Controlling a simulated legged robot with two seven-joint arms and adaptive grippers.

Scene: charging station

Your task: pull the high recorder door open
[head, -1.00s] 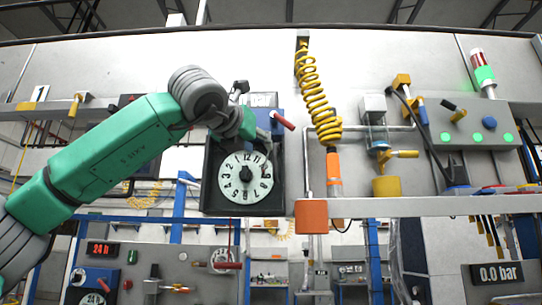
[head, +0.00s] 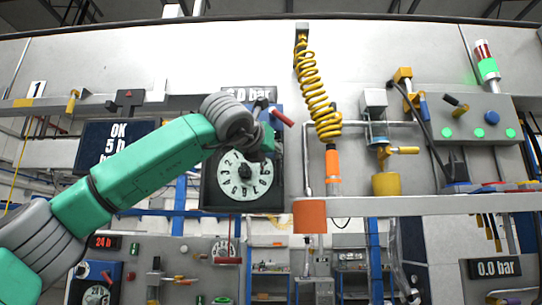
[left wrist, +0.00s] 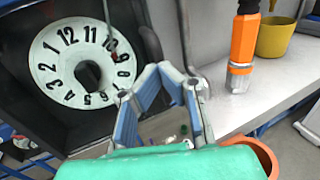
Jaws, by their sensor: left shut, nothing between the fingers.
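The high recorder is a blue box (head: 276,110) with a red handle (head: 283,118) at its upper right and a dark front holding a white numbered dial (head: 240,184). The dial also shows at the upper left of the left wrist view (left wrist: 82,62). My left gripper (head: 264,146) is in front of the dial's upper part, below the red handle, and hides some of it. In the left wrist view my gripper (left wrist: 165,72) is shut and empty, right of the dial. I cannot tell whether the door is ajar. My right gripper is not in view.
A yellow coiled hose with an orange tool (head: 333,165) hangs right of the recorder. An orange cup (head: 309,216) and a yellow cup (head: 386,184) are by the grey shelf (head: 430,206). A lower recorder (head: 96,285) is at the bottom left.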

